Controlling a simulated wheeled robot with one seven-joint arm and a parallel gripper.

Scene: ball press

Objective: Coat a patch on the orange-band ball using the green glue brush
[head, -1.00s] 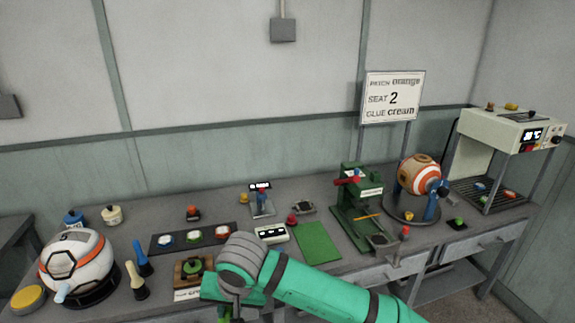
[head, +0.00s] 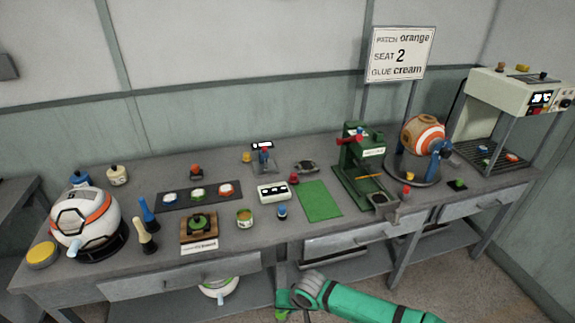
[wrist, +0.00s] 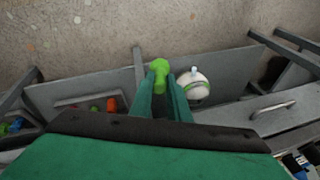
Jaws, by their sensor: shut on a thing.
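The white ball with an orange band and dark outlines (head: 84,215) sits on a black ring at the left end of the bench. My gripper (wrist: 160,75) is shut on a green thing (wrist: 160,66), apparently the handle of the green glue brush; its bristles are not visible. In the head view my gripper (head: 296,294) is low, in front of the bench edge, far to the right of the ball. A blue brush (head: 149,213) and a cream brush (head: 143,236) stand beside the ball.
A ball with a green band (head: 220,289) is on the lower shelf. A small pot (head: 245,218), a green mat (head: 318,200), a green press (head: 362,170) and another orange-and-white ball (head: 423,134) on a stand occupy the bench.

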